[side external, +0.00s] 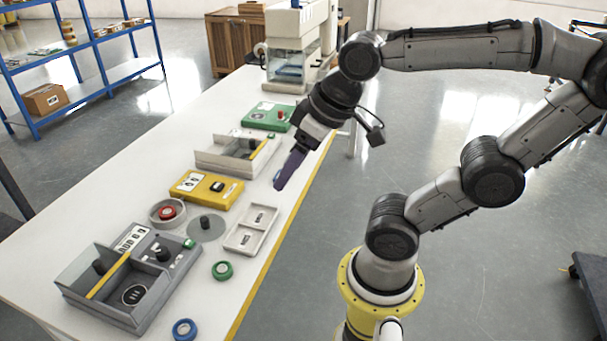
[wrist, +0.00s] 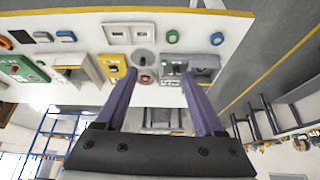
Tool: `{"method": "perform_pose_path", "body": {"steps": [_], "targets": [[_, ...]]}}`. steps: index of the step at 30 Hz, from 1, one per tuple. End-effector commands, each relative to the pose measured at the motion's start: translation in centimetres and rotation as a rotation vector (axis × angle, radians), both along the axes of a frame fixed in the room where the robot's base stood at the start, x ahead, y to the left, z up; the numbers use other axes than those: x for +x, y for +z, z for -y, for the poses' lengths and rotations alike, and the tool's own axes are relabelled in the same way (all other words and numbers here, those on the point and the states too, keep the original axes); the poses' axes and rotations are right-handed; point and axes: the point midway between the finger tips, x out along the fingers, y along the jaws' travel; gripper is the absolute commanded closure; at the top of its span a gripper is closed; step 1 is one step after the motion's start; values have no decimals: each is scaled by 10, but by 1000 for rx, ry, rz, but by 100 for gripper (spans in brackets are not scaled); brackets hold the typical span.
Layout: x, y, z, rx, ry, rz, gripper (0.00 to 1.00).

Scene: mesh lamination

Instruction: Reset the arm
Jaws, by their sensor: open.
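My gripper (side external: 289,172) hangs above the right edge of the white table (side external: 115,204) in the side view, pointing down and to the left. In the wrist view its two purple fingers (wrist: 159,76) are spread apart with nothing between them. It is apart from every object on the table. My arm reaches over from the right, its wrist raised above the table's far half.
On the table stand a grey divided box (side external: 150,300), a yellow box (side external: 225,197), a white two-slot tray (side external: 238,240), an open grey box (side external: 212,165) and a green box (side external: 259,118). Green (side external: 222,270) and blue (side external: 184,329) rings lie near the front edge.

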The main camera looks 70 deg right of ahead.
Motion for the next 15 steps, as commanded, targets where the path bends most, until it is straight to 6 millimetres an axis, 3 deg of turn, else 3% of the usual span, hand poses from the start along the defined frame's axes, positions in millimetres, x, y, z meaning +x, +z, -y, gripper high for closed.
{"method": "perform_pose_path", "body": {"steps": [5,15], "targets": [[-19,-13,-2,-25,61,25,30],[-21,-14,-2,-27,67,25,30]]}}
